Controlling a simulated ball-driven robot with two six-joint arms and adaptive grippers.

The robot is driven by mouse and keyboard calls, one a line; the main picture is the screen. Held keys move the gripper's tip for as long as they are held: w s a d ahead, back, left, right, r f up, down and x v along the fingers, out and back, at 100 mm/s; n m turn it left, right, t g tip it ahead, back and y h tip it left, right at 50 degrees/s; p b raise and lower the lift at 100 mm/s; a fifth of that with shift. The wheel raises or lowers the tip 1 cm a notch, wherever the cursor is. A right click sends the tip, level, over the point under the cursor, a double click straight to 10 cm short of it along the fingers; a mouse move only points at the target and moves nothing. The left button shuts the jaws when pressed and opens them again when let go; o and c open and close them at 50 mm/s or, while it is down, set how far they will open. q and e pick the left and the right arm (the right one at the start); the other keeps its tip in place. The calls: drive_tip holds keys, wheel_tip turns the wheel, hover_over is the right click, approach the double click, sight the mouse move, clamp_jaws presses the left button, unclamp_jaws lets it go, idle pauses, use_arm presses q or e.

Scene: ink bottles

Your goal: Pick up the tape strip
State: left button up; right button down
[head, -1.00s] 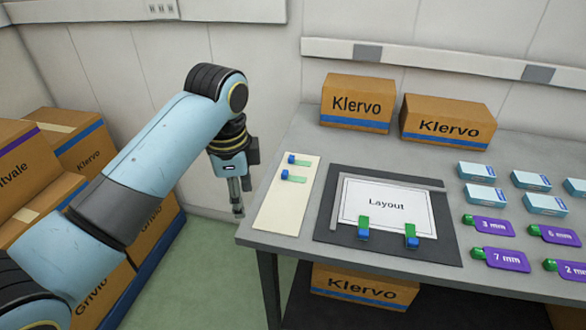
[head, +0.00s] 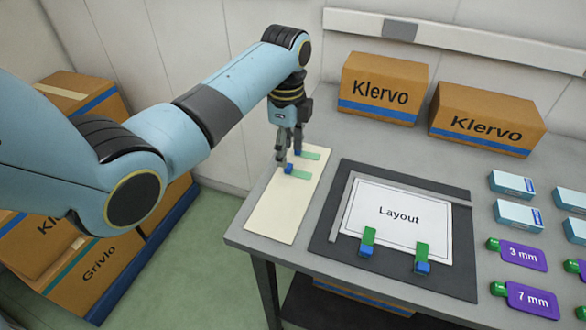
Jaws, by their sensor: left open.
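Two green tape strips with blue ends lie on a cream board at the table's left side. The far tape strip (head: 310,156) has its blue end at the fingers, which partly hide it. The nearer tape strip (head: 301,175) lies just in front, its blue end to the left. My left gripper (head: 289,158) points down over the far strip's blue end, with its fingers apart. I cannot tell whether the fingers touch the strip. Two more green and blue strips (head: 367,240) (head: 421,256) sit on the front edge of the Layout sheet. My right gripper is out of view.
The cream board (head: 275,212) is bare in front of the strips. The Layout sheet (head: 400,195) lies on a dark mat (head: 330,225) to the right. Klervo boxes (head: 383,85) (head: 487,118) stand behind. Purple tags (head: 523,254) and pale blue boxes (head: 513,183) are at the right.

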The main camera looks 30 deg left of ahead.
sight(298, 171)
use_arm(q)
wheel_tip(298, 171, down, 4)
drive_tip(key=shift+r, duration=0.1)
drive_tip(key=shift+f, duration=0.25)
drive_tip(key=shift+c, duration=1.9)
drive_tip(key=c, duration=0.4)
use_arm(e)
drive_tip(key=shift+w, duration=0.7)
use_arm(q)
drive_tip(key=shift+r, duration=0.15)
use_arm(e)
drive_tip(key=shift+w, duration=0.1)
